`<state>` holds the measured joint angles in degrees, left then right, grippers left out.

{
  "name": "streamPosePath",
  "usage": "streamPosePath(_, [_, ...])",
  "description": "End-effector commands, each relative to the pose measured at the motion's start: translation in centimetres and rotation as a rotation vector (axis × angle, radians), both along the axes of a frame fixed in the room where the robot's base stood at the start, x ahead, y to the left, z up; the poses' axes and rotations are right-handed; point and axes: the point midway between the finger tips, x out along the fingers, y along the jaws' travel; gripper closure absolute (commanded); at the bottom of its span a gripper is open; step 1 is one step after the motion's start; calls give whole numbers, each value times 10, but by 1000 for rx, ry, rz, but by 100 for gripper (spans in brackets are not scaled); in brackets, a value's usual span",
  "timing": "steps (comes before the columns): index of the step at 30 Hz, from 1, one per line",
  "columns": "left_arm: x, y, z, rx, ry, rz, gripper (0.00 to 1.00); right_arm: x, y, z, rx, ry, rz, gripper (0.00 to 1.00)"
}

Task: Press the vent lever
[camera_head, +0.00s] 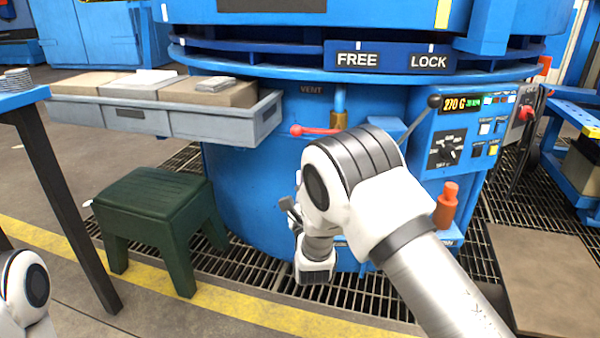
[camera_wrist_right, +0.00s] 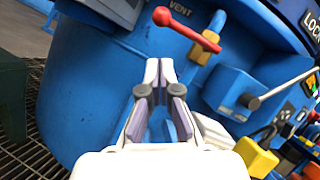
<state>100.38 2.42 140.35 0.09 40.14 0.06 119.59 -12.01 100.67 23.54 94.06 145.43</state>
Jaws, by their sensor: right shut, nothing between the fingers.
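The vent lever (camera_head: 318,131) is a red bar with a ball at its left end, on the blue furnace under the VENT label (camera_head: 311,89). It lies about level in the head view; its right end is near a brass fitting (camera_head: 339,118) on a blue pipe. In the right wrist view the lever (camera_wrist_right: 188,31) is above and right of my right gripper (camera_wrist_right: 159,69), apart from the fingertips. That gripper is shut and empty, its tips in front of the blue furnace wall. In the head view my right arm mostly hides it. My left gripper is out of view.
A grey tray (camera_head: 188,122) with boxes juts out left of the lever. A green stool (camera_head: 155,195) stands below it. To the right are a black-knobbed handle (camera_head: 434,101), a control panel (camera_head: 468,130) and an orange bottle-like object (camera_head: 446,205).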

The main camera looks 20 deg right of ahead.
Motion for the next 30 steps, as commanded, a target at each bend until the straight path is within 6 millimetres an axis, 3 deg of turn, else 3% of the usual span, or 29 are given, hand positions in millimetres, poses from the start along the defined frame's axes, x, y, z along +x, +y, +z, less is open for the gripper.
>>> streamPosePath(11, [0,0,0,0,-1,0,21,3,-1,3,7,-2,2,100])
streamPosePath(14, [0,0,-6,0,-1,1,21,13,-4,6,8,-4,0,100])
streamPosePath(24, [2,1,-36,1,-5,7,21,71,-17,30,6,-3,2,100])
streamPosePath(30, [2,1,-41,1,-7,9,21,89,-20,40,6,-1,1,100])
